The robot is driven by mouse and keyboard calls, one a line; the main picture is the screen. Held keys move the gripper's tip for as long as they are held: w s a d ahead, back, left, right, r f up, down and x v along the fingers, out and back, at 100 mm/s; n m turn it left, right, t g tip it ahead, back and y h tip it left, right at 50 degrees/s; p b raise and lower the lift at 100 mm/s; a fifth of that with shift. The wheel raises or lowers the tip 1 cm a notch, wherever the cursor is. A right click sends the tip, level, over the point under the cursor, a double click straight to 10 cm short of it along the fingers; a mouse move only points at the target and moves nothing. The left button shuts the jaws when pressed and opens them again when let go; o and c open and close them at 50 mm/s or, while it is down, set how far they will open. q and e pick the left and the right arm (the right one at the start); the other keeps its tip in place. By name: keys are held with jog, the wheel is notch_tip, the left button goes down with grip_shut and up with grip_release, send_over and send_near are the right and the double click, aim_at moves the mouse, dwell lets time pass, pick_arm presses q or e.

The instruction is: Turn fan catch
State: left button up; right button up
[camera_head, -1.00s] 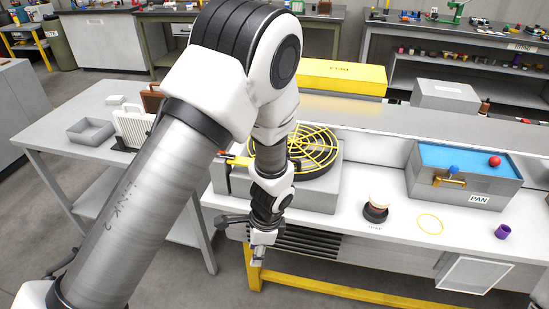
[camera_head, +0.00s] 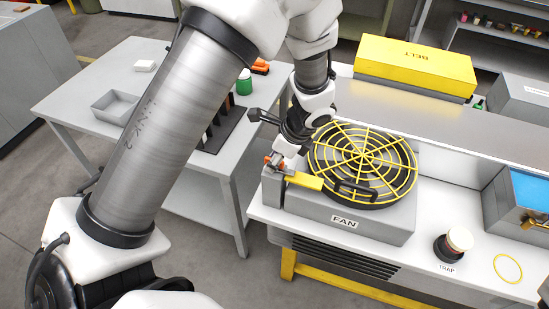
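The fan (camera_head: 345,205) is a grey box labelled FAN with a round black opening under a yellow wire guard (camera_head: 365,158). A black handle lies across the guard's front. A yellow catch lever (camera_head: 304,180) sits at the fan's left corner, beside a small grey post. My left gripper (camera_head: 277,166) points down at the lever's left end, next to a small orange-red part. Its fingers are small and partly hidden, so I cannot tell whether they are open, shut or touching the lever. My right gripper is not in view.
A yellow box (camera_head: 415,66) stands behind the fan. A black-and-cream trap (camera_head: 453,244), a yellow ring (camera_head: 508,268) and a blue-topped pan (camera_head: 530,195) are to the right. A side table (camera_head: 140,95) at left holds a grey tray and a green cylinder.

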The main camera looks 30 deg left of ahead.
pick_arm(q)
jog(key=shift+w+a+f, duration=0.15)
jog(key=shift+w+f, duration=0.05)
jog(key=shift+w, duration=0.15)
jog(key=shift+c, duration=1)
jog(key=shift+r, duration=0.1)
grip_shut()
jog(key=shift+s+d+r, duration=0.15)
jog(key=shift+d+r, duration=0.05)
jog(key=shift+d, duration=0.05)
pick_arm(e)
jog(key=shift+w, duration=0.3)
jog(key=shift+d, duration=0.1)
